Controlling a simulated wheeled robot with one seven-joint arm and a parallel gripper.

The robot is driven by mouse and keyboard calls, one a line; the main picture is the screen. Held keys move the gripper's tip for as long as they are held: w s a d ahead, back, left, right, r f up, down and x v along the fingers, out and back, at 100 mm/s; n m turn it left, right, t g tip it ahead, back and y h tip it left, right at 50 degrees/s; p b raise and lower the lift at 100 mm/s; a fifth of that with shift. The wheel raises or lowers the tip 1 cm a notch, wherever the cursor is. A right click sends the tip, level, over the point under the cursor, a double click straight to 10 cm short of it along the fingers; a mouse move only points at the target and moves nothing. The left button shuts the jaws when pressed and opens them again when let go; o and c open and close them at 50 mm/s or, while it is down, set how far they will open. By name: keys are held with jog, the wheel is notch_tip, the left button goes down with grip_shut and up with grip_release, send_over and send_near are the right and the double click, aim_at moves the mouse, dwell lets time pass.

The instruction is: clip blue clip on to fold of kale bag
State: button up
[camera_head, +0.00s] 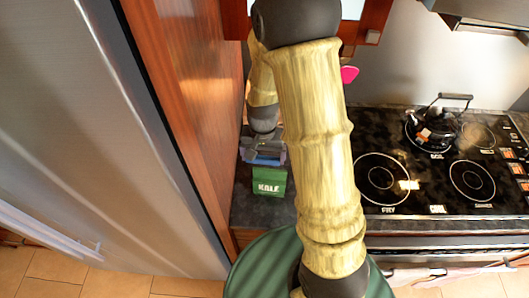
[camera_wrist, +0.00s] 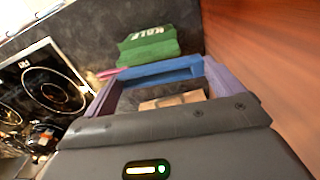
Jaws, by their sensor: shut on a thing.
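The green kale bag (camera_head: 269,186) stands on the dark counter beside the wooden panel, its white KALE lettering facing the camera. My gripper (camera_head: 264,156) is just behind and above it, pointing down, partly hidden by my arm. In the wrist view the blue clip (camera_wrist: 160,74) spans between the two purple fingers of my gripper (camera_wrist: 160,80), which are shut on it. The kale bag also shows in the wrist view (camera_wrist: 150,48), just beyond the clip. I cannot tell whether clip and bag touch. The bag's fold is not clear.
The wooden panel (camera_head: 200,100) rises close to the left of my gripper. A stove (camera_head: 430,165) with a kettle (camera_head: 437,128) is to the right. A pink object (camera_head: 349,74) is near the wall. A fridge (camera_head: 90,120) fills the left, and a green round seat (camera_head: 262,265) is in front.

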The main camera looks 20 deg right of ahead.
aim_at(264, 170)
notch_tip(264, 170, down, 2)
jog(key=shift+s+b, duration=0.1)
jog(key=shift+b, duration=0.55)
jog(key=shift+f+b, duration=0.5)
jog(key=shift+f, duration=0.25)
jog(key=shift+f+b, duration=0.4)
jog(key=shift+f, duration=0.25)
dwell(1.4)
jog(key=shift+s+f, duration=0.1)
jog(key=shift+f, duration=0.2)
